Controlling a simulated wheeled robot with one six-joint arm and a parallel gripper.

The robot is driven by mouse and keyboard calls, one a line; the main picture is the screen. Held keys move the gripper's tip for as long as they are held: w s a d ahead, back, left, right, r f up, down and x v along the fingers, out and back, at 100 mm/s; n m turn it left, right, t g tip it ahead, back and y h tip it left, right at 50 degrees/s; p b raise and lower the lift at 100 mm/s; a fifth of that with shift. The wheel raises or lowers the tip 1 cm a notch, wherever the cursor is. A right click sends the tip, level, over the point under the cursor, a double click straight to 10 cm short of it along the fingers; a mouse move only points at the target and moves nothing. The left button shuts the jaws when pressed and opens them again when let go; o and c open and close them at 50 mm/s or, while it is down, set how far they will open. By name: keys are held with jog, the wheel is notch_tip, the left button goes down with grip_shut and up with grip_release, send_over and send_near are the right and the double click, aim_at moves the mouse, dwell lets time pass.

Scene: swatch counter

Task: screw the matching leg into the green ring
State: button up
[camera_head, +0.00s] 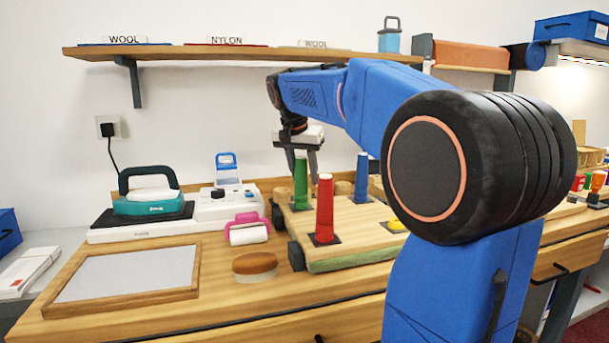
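A green leg (301,184) stands upright on a dark square plate on the wooden tabletop piece (350,245). A green ring at its foot cannot be made out. A red leg (324,207) stands nearer on its own dark plate, and a blue leg (361,178) stands to the right. A yellow ring (396,226) shows partly behind my arm. My gripper (302,165) points down at the green leg's upper end, with one finger seen on each side of it. Whether the fingers touch the leg or stand behind it is unclear.
A pink-handled roller (248,233), a round brown-topped brush (255,265) and a framed board (130,277) lie to the left. A teal iron (150,196) stands behind them. A wall shelf (230,54) runs above. My arm hides the counter's right-middle part.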

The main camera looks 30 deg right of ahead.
jog(key=n, duration=0.1)
jog(key=n+t+y, duration=0.1)
jog(key=n, duration=0.1)
jog(key=shift+w+a+n, duration=0.15)
jog(key=shift+a+n, duration=0.15)
jog(key=n, duration=0.1)
jog(key=n+y, duration=0.1)
jog(key=n, duration=0.2)
jog(key=shift+w+a+t, duration=0.15)
jog(key=shift+a+t, duration=0.15)
jog(key=shift+t, duration=0.1)
jog(key=n, duration=0.1)
jog(key=n+y, duration=0.2)
jog(key=n, duration=0.1)
jog(key=shift+w+a, duration=0.15)
jog(key=shift+a, duration=0.1)
jog(key=shift+w+a+n+y, duration=0.15)
jog(key=shift+n+y, duration=0.2)
jog(key=shift+n, duration=0.5)
jog(key=shift+a+n+y, duration=0.15)
jog(key=shift+n+y, duration=0.2)
jog(key=shift+n, duration=0.5)
jog(key=shift+c, duration=0.2)
